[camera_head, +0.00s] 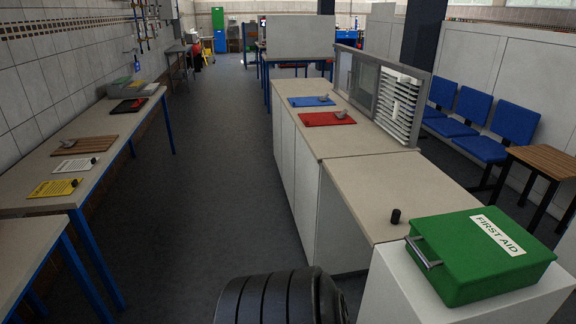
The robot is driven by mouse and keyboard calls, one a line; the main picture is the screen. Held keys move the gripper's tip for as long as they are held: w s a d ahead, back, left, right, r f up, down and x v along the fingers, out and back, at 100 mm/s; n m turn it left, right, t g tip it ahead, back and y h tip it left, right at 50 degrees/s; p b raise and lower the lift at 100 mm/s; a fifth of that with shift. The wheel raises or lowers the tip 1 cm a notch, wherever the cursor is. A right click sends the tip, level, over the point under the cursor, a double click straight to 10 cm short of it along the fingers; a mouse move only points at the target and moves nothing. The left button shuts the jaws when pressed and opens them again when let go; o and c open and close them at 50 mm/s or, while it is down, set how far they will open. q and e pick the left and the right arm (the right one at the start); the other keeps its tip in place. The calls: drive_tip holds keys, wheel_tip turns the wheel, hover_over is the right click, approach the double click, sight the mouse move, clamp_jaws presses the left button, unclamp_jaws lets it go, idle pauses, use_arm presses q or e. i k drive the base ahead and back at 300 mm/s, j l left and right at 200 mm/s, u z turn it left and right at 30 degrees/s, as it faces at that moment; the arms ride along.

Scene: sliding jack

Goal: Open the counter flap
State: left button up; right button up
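The counter flap (390,188) appears to be the beige top section at the near end of the counter, past a seam. It lies flat, level with the main counter top (318,142), and reaches to the white cabinet (404,296) at the near right. A small dark cylinder (395,216) stands at its near end; I cannot tell whether it is a handle. A pale panel shows below the flap's left edge. Neither of my grippers is in view.
A green first aid box (465,275) sits on the white cabinet. A black ribbed object (270,299) stands at the bottom, left of the cabinet. Blue-legged benches (121,125) line the left wall. The grey floor aisle (205,150) is clear.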

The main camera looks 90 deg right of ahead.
sight(383, 193)
drive_tip(key=z, duration=3.6)
